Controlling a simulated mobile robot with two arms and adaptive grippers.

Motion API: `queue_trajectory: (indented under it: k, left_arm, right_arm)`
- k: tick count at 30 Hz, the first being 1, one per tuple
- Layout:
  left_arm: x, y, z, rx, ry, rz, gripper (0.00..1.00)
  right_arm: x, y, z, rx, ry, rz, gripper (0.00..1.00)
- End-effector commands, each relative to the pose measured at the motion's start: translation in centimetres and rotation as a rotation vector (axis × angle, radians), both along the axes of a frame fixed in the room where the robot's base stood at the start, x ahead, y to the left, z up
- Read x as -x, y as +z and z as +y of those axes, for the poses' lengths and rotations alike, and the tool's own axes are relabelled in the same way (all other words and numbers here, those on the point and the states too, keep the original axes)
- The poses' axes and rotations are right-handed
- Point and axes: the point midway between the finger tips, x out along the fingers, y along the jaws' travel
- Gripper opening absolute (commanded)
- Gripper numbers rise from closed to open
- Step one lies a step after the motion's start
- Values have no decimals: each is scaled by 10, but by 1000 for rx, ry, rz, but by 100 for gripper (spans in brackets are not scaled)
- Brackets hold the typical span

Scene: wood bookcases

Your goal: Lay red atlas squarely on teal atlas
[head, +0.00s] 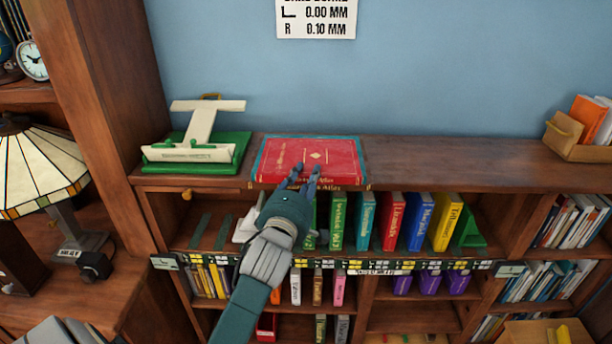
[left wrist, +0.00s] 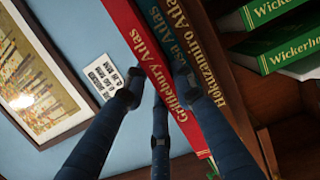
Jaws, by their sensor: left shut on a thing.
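The red atlas (head: 330,158) lies flat on the bookcase top, cover up, on top of the teal atlas (head: 359,150), whose edge shows along its back and right. Whether the red atlas rests fully on the teal one is unclear. My right gripper is not in view.
A third atlas (left wrist: 200,60), "Hokuzamiro Atlas", lies under the teal one. A green base with a cream stand (head: 200,135) is close on the left. The bookcase top (head: 450,155) is bare to the right, up to a book box (head: 575,140).

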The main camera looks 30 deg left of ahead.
Motion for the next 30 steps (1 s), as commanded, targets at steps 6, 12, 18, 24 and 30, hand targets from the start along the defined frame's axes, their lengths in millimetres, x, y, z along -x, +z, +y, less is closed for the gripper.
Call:
queue_trajectory:
  k: [6, 12, 18, 24, 30]
  left_arm:
    - [0, 1, 0, -3, 0, -9, 0]
    - [0, -2, 0, -1, 1, 1, 45]
    - [0, -1, 0, -1, 1, 1, 45]
    - [18, -4, -6, 3, 1, 1, 45]
    - [60, -4, -20, 2, 1, 0, 45]
  right_arm:
    - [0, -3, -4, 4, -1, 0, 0]
    - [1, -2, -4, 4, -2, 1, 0]
    - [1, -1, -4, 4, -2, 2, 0]
    - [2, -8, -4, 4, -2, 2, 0]
    - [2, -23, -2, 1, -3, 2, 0]
